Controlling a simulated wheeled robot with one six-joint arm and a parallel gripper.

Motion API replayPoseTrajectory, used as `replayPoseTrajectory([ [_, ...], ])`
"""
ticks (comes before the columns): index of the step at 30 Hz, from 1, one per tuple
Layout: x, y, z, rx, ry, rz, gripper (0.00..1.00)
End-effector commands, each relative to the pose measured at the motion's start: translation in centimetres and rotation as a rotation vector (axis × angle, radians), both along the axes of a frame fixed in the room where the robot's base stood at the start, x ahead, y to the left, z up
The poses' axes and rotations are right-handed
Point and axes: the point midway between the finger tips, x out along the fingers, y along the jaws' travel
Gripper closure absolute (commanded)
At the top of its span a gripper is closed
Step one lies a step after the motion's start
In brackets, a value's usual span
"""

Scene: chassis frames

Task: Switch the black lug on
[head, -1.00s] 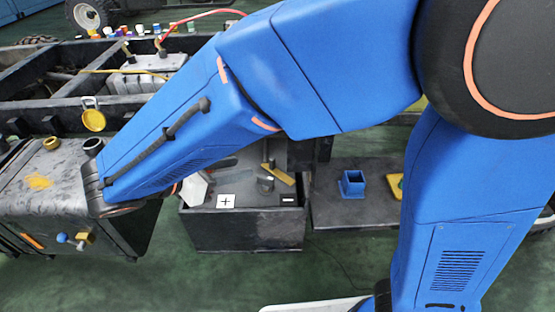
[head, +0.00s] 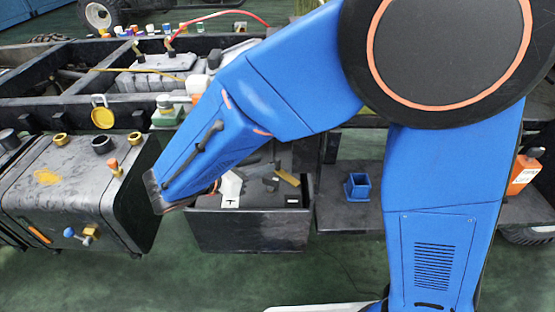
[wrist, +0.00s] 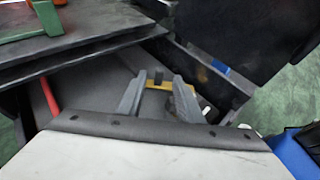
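A dark open-topped box (head: 250,232) stands below the vehicle frame, with a plus label (head: 230,203) and a minus label (head: 293,201). A yellow bar (head: 288,177) lies inside it, next to a small dark grey piece (head: 270,185). I cannot tell whether this piece is the black lug. In the wrist view, the grey fingers of my gripper (wrist: 159,78) are apart, with the yellow bar (wrist: 158,86) showing across the gap. I cannot tell whether they touch it. My forearm hides part of the box in the head view.
A grey tank (head: 75,195) with caps stands left of the box. A blue square holder (head: 357,186) sits on the shelf at right, and an orange handled item (head: 525,172) stands farther right. The wrist view shows a green stand (wrist: 60,38) at top left.

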Motion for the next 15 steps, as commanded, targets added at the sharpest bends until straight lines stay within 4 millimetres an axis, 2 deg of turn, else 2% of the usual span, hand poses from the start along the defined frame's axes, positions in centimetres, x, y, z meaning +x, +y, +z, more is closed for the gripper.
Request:
replayPoseTrajectory([
  [9,3.4,-3.7,-2.1,0.000,0.001,-0.002,0.67],
  [15,4.6,-5.0,-2.8,0.000,0.001,-0.001,0.67],
])
